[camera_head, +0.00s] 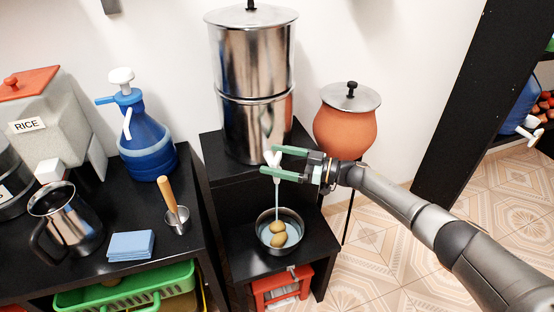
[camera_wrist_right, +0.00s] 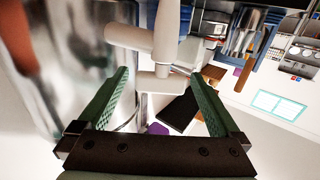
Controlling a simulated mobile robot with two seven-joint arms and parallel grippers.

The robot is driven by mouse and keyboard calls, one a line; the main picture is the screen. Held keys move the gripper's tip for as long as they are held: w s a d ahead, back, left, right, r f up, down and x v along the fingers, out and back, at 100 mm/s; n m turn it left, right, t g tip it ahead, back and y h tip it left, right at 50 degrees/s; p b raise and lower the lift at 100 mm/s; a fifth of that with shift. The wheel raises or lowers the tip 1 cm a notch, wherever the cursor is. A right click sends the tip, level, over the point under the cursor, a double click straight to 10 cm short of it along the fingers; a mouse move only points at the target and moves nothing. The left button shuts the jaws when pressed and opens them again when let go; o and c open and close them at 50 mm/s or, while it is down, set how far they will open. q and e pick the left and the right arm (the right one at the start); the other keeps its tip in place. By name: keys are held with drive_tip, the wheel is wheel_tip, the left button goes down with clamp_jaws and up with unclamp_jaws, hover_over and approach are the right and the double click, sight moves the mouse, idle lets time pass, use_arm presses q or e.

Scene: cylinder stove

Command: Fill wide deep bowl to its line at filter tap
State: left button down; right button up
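The filter (camera_head: 252,75) is a tall two-part steel cylinder on a black stand. Its white tap (camera_head: 276,158) is at the lower front, and a thin stream runs from it into the steel bowl (camera_head: 281,252) below. The bowl holds pale water and brown roundish items (camera_head: 278,227); I cannot make out a fill line. My right gripper (camera_head: 268,161) is at the tap, one green finger on each side. In the wrist view, the tap (camera_wrist_right: 157,80) stands between the spread fingers (camera_wrist_right: 160,95), with gaps beside it. My left gripper is not in view.
A clay pot (camera_head: 345,132) with a metal lid stands right of the filter. On the left counter are a blue pump jug (camera_head: 145,143), a steel pitcher (camera_head: 68,222), a wooden-handled cup (camera_head: 177,221) and blue cloth (camera_head: 131,245). A red stool (camera_head: 283,287) is below.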

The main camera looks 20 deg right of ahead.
drive_tip(key=shift+d, duration=0.1)
drive_tip(key=p+v, duration=0.1)
drive_tip(key=v, duration=1.1)
drive_tip(key=shift+s, duration=0.15)
idle(6.5)
